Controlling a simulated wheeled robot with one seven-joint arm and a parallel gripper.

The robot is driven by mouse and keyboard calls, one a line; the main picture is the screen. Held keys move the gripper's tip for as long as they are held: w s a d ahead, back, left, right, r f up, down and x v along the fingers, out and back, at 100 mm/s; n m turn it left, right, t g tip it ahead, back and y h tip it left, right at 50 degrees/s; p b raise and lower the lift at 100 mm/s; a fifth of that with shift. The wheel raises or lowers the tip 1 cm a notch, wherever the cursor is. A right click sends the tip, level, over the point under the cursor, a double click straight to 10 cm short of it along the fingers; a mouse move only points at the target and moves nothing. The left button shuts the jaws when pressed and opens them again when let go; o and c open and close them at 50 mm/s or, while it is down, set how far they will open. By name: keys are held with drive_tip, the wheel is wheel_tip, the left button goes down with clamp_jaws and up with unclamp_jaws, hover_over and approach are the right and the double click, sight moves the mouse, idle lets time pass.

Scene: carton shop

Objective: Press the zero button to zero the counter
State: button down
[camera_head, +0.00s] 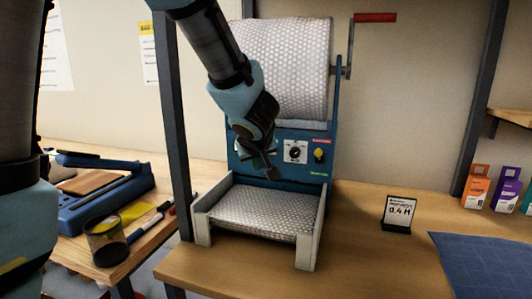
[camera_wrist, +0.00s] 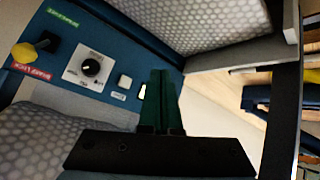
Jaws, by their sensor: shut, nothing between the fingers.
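A blue control panel (camera_head: 313,167) sits on the bubble-wrap dispenser. In the wrist view the panel (camera_wrist: 112,52) carries a black dial on a white plate (camera_wrist: 90,67). A pale strip (camera_wrist: 142,91), possibly the counter, is partly hidden by my fingers. My gripper (camera_head: 272,174) is shut and empty in front of the panel's left part.
A yellow knob (camera_head: 319,154) and a red label are on the panel's right. A bubble-wrap roll (camera_head: 285,70) is above, a grey tray (camera_head: 201,222) with wrap below. A crank with red handle (camera_head: 376,17) sticks out right. A "0.4 M" card (camera_head: 399,212) stands on the bench.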

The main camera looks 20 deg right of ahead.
drive_tip(key=w+d+p, duration=0.1)
drive_tip(key=w+d, duration=0.5)
drive_tip(key=shift+w+p, duration=0.2)
drive_tip(key=shift+p, duration=0.15)
drive_tip(key=shift+d, duration=0.1)
idle(2.0)
drive_tip(key=shift+w+d+p, duration=0.25)
drive_tip(key=shift+w+p, duration=0.05)
drive_tip(key=shift+p, duration=0.15)
